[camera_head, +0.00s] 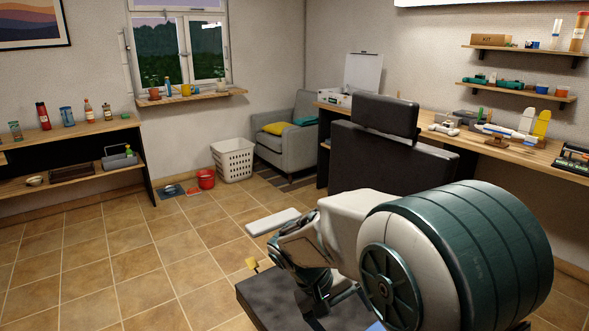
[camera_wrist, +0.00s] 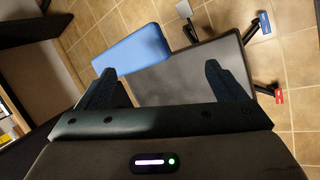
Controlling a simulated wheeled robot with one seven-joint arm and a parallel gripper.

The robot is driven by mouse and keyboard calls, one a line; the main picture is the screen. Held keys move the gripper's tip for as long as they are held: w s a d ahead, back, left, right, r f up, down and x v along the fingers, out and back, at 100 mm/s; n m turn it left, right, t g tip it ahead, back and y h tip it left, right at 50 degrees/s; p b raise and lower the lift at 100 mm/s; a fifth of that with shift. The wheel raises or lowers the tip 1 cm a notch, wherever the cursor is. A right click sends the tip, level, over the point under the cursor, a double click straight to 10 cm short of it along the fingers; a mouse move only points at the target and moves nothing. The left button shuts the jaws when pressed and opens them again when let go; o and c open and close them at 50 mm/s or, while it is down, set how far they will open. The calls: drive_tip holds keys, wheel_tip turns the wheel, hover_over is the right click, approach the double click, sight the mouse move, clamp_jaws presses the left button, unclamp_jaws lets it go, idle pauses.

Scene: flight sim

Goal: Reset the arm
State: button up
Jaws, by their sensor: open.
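My gripper (camera_wrist: 161,68) shows in the wrist view, with its two dark fingers wide apart and nothing held between them. It points down past a blue block-shaped piece (camera_wrist: 133,49) and a flat dark surface (camera_wrist: 190,78); I cannot tell the gap to them. In the head view I cannot make out the gripper's fingers.
A dark high-backed seat (camera_head: 372,160) stands before the long wooden desk (camera_head: 500,150). A grey armchair (camera_head: 285,140), white basket (camera_head: 233,160) and red bucket (camera_head: 206,179) are along the back. A shelf unit (camera_head: 80,135) stands left.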

drive_tip(key=s+d+r+m+t+y+p, duration=0.1)
drive_tip(key=s+d+r+y+p, duration=0.1)
drive_tip(key=s+r+p, duration=0.4)
drive_tip(key=s+d+r+m+t+y+p, duration=0.1)
drive_tip(key=s+r+p, duration=0.5)
drive_tip(key=r, duration=0.7)
drive_tip(key=shift+s+d+m+t+y, duration=0.3)
drive_tip(key=shift+s+d+t+y, duration=0.2)
drive_tip(key=shift+d+y, duration=0.8)
drive_tip(key=shift+a, duration=0.25)
